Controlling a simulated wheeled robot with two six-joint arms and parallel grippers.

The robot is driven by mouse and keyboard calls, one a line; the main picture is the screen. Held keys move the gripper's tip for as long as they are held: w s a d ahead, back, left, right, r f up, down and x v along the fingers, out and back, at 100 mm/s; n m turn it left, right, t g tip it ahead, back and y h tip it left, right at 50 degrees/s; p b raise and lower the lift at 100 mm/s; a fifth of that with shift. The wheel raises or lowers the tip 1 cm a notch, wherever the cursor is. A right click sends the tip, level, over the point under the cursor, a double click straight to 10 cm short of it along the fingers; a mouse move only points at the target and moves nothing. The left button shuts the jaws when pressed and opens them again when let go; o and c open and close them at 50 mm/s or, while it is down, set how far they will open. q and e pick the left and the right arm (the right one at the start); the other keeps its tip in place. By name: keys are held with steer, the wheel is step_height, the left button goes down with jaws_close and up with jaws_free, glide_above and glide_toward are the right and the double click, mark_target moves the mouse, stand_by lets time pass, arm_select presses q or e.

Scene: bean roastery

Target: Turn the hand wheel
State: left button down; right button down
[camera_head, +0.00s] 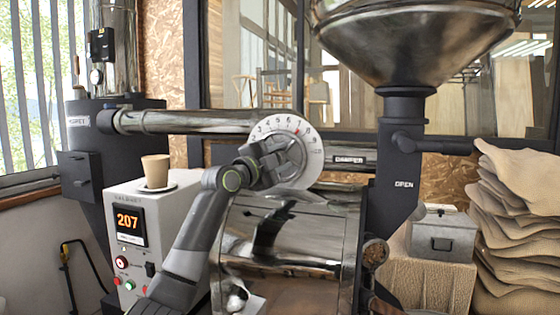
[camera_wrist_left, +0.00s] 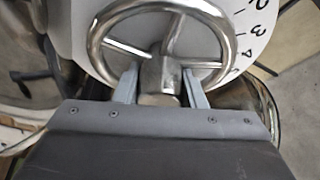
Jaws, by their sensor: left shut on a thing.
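The hand wheel (camera_wrist_left: 193,10) is a shiny metal ring with spokes, in front of a round white dial plate (camera_head: 309,149) with numbers around its edge. In the head view it sits at the middle, in front of a horizontal metal pipe, and my gripper partly covers it. My left gripper (camera_head: 266,160) is at the wheel. In the left wrist view its two fingers (camera_wrist_left: 160,88) stand on either side of the wheel's lower part and are shut on it. My right gripper is not in view.
A white control box (camera_head: 183,213) showing 207 bears a tan cup (camera_head: 155,170) on a saucer, left of my arm. A shiny roaster drum (camera_head: 310,235) lies below the dial. A grey metal box (camera_head: 443,236) and stacked sacks (camera_head: 518,230) stand at the right.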

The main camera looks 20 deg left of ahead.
arm_select(q)
steer(key=shift+f+m+g, duration=0.1)
steer(key=shift+m+g, duration=0.3)
steer(key=shift+m, duration=0.7)
steer(key=c, duration=0.9)
jaws_free()
steer(key=shift+s+a+f, duration=0.1)
steer(key=shift+s+a, duration=0.05)
steer(key=shift+s, duration=0.2)
steer(key=r+b+v, duration=0.1)
steer(key=b+v, duration=0.4)
steer(key=v, duration=1.1)
steer(key=shift+s+f, duration=0.3)
steer(key=shift+f, duration=0.1)
